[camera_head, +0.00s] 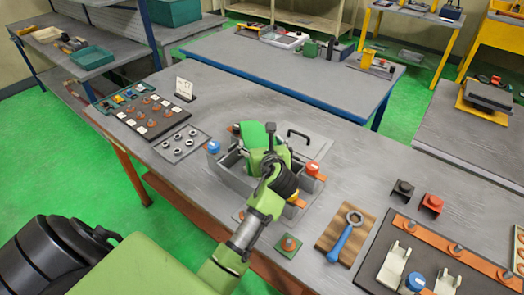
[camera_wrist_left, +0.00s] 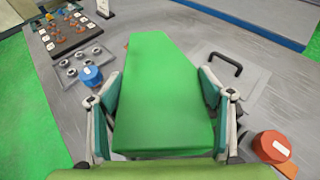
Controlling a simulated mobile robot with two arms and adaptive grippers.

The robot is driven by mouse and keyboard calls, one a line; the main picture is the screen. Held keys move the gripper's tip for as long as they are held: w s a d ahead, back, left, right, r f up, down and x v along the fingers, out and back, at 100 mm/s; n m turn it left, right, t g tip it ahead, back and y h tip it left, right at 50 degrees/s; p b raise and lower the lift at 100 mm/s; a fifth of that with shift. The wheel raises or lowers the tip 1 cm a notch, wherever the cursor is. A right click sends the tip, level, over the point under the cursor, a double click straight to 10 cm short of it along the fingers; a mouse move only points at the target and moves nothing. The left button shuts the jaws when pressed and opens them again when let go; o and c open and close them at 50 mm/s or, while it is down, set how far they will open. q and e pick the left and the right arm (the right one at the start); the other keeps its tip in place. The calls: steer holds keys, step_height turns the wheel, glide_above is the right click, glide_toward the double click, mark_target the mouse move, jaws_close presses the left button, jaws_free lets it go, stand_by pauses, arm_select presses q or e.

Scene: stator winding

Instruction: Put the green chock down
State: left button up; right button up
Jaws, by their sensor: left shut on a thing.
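The green chock (camera_head: 251,134) is held by my left gripper (camera_head: 268,152) above the grey open fixture (camera_head: 232,172) in the middle of the table. In the left wrist view the chock (camera_wrist_left: 163,90) fills the space between the two fingers, which press on its sides. The gripper hides much of the fixture's inside. I cannot tell whether the chock touches the fixture. My right gripper does not show.
Beside the fixture are a blue knob (camera_head: 213,146), a red knob (camera_head: 312,168) and a flat plate with a black handle (camera_head: 298,134). A small-parts tray (camera_head: 180,144) lies left; a blue wrench (camera_head: 345,237) lies right. The table (camera_head: 245,100) is clear behind.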

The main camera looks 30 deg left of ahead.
arm_select(q)
steer(key=shift+w+f+p, duration=0.15)
steer(key=shift+f+p, duration=0.05)
steer(key=shift+f, duration=0.65)
steer(key=shift+w+f+p, duration=0.15)
steer(key=shift+f, duration=0.7)
steer(key=shift+f, duration=0.1)
steer(key=o, duration=1.6)
steer(key=shift+s+f, duration=0.1)
